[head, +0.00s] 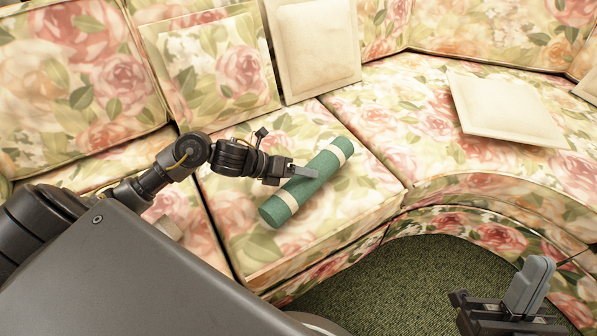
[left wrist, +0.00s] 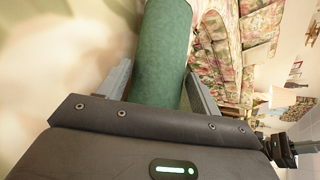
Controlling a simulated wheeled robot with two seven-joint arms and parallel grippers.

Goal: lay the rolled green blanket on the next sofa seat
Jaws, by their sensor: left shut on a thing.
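The rolled green blanket (head: 309,179) has two pale bands and lies at a slant over the middle sofa seat (head: 350,215). I cannot tell whether it touches the cushion. My left gripper (head: 302,171) is shut on the blanket near its middle. In the left wrist view the green roll (left wrist: 162,50) sits between the two fingers of my left gripper (left wrist: 158,85). My right gripper (head: 530,285) is at the lower right, over the carpet and away from the blanket; its jaw gap is not clear.
A cream pillow (head: 316,45) and a floral pillow (head: 215,68) lean on the backrest behind the blanket. Another cream pillow (head: 505,108) lies on the curved seat (head: 400,115) to the right. A small pale block (head: 168,228) is on the left seat. Green carpet (head: 400,275) is in front.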

